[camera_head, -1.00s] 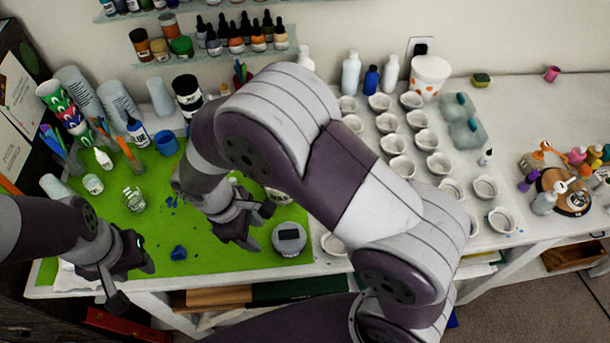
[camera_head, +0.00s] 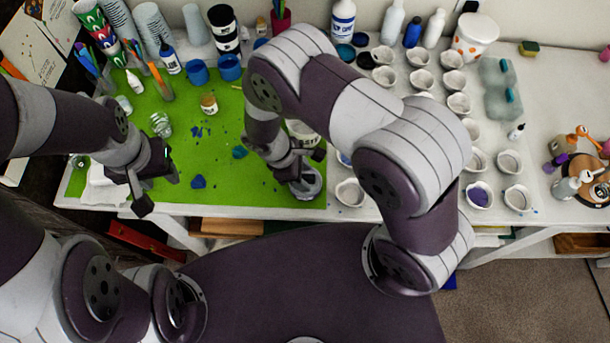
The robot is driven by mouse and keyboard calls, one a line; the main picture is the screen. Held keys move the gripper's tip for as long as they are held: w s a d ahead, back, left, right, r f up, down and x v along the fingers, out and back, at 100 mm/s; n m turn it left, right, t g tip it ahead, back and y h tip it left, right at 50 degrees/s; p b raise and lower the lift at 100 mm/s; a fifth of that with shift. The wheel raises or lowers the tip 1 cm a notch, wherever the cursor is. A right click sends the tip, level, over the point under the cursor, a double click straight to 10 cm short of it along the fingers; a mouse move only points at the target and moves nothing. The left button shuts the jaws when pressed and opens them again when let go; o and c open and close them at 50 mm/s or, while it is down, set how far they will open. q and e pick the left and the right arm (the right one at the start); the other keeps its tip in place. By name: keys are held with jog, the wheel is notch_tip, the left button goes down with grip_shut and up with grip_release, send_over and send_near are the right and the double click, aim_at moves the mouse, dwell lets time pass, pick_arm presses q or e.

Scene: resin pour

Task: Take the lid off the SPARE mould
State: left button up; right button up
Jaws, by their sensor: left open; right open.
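My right gripper (camera_head: 300,164) is open over the front right of the green mat (camera_head: 225,195). Just under it is a round grey-white item (camera_head: 311,191), mostly covered by the gripper; I cannot tell whether they touch. My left gripper (camera_head: 160,186) is open and empty over the mat's left front. Several white cup-like moulds (camera_head: 350,193) stand to the right of the mat, one holding purple resin (camera_head: 479,196). No SPARE label is readable, so I cannot tell which mould is the SPARE one. A pale round item behind my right gripper is partly hidden.
Blue blobs (camera_head: 198,182) and a clear glass (camera_head: 161,124) are on the mat. Blue cups (camera_head: 198,72), a black-and-white jar (camera_head: 223,28) and a glue bottle (camera_head: 343,20) stand at the back. A white bucket (camera_head: 474,36) is at the back right.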

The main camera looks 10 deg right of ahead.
jog(key=shift+f, duration=0.15)
jog(key=shift+w+d, duration=0.15)
jog(key=shift+c, duration=1.2)
jog(key=c, duration=0.5)
grip_shut()
